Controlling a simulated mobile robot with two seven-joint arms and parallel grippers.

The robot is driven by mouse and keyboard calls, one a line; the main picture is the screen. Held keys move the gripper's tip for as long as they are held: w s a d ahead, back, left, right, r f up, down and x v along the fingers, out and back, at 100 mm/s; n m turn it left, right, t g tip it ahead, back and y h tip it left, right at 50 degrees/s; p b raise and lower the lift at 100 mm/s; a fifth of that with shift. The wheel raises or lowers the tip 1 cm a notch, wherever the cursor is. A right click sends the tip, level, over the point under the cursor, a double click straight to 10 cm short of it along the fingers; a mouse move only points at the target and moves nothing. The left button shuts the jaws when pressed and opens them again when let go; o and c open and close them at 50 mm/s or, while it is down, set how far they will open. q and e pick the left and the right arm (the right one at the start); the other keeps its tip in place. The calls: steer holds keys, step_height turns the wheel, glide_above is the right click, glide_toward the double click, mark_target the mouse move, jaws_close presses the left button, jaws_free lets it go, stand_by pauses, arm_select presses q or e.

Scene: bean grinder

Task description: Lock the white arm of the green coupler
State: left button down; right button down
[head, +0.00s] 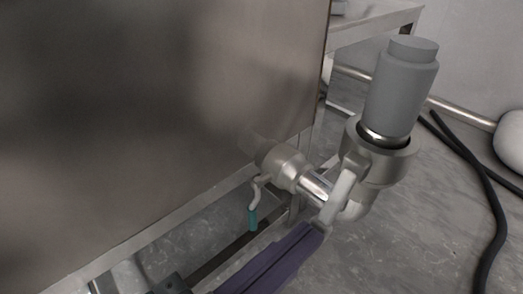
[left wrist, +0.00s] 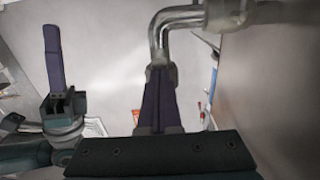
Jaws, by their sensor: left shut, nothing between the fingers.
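In the head view a curved pale lever with a green grip (head: 252,218) hangs from a metal pipe joint (head: 284,166). A broader whitish arm (head: 341,192) slants down beside the fitting under a grey cylinder (head: 402,85). My left gripper (head: 312,233), purple, is shut and empty, its tips close to the lower end of the whitish arm. I cannot tell whether they touch. In the left wrist view its fingers (left wrist: 160,78) point at a bent metal pipe (left wrist: 170,22). Another purple finger (left wrist: 54,60), seemingly my right gripper's, stands up at the left.
A large metal panel (head: 140,110) fills the left of the head view, with a frame rail below it. Black hoses (head: 488,190) lie on the grey floor at right.

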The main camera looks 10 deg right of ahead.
arm_select(q)
steer(key=shift+w+d+f+b, duration=0.2)
steer(key=shift+w+d+f, duration=0.1)
steer(key=shift+d+f, duration=0.25)
steer(key=shift+w+d+f+b, duration=0.2)
steer(key=shift+w+d+f, duration=0.15)
steer(key=shift+f, duration=0.3)
